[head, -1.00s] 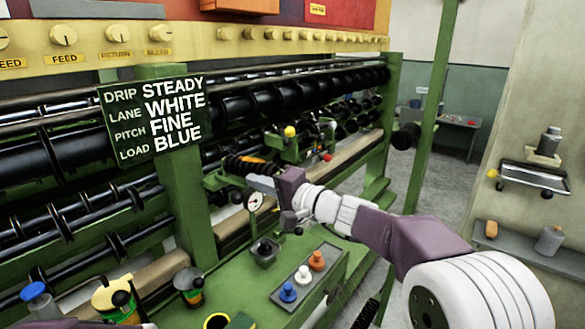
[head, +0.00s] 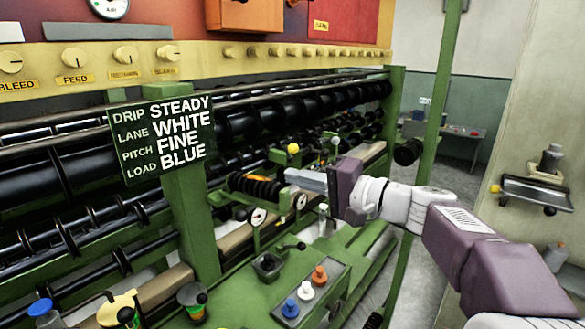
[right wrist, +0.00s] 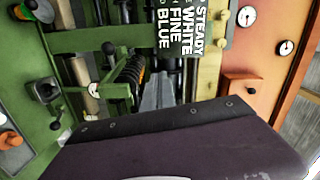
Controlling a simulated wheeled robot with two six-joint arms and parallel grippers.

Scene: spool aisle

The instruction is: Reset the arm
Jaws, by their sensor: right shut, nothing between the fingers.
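My right gripper (head: 292,176) is shut and empty, its pale fingers pointing left from a purple wrist block in the head view. It is held in front of the green machine (head: 190,215), and the fingertips show just right of a dark ribbed spool (head: 256,188). I cannot tell how far apart they are in depth. In the right wrist view the shut grey fingers (right wrist: 158,95) point toward the machine's rollers, with the ribbed spool (right wrist: 130,78) just to their left. My left gripper is not in view.
A green sign (head: 163,138) hangs on the machine's post. A green pole (head: 433,120) stands close behind the arm. A wall shelf (head: 535,192) is at right.

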